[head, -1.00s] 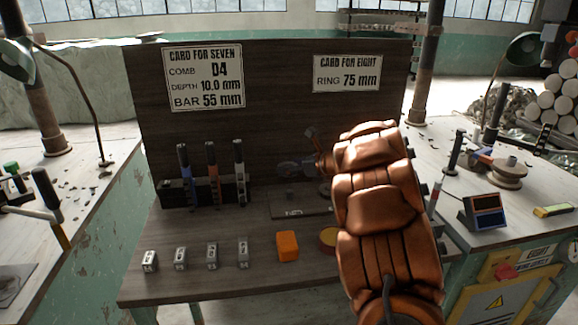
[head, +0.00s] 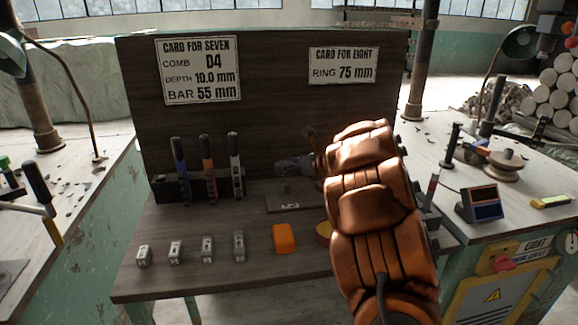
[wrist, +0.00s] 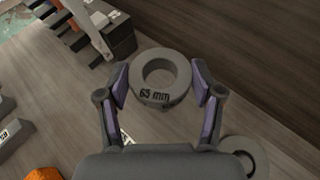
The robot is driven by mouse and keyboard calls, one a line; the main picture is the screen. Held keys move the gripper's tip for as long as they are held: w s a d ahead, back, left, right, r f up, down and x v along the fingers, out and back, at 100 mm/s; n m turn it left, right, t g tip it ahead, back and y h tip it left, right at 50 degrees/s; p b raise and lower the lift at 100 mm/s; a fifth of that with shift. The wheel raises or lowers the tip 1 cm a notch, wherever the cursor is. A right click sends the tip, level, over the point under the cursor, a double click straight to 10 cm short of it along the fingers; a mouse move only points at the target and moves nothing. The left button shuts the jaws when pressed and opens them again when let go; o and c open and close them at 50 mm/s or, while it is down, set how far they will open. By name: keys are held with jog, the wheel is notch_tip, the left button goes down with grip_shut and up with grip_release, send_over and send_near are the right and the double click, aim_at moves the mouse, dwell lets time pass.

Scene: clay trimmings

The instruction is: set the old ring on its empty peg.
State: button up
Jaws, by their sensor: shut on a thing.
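My gripper (wrist: 160,80) is shut on a grey ring (wrist: 160,97) marked "65 mm"; one purple-padded finger is on each side of it in the wrist view. In the head view my gripper (head: 297,164) is small and dark, in front of the backboard and above a dark plate. A second grey ring (wrist: 246,157) lies at the lower right in the wrist view, partly cut off by my gripper. I cannot make out an empty peg in either view.
A dark plate (head: 291,197) lies on the bench. Three upright tools (head: 207,168) stand in a rack at the left. An orange block (head: 284,238) and several small grey blocks (head: 208,248) line the front. The card for eight (head: 344,66) reads ring 75 mm.

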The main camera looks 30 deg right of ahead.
aim_at(288, 186)
jog(key=shift+f+b, duration=1.55)
jog(key=shift+f, duration=0.4)
jog(key=shift+f+b, duration=0.75)
jog(key=shift+f, duration=0.9)
jog(key=o, duration=1.6)
notch_tip(288, 186, up, 10)
jog(key=shift+f, duration=0.1)
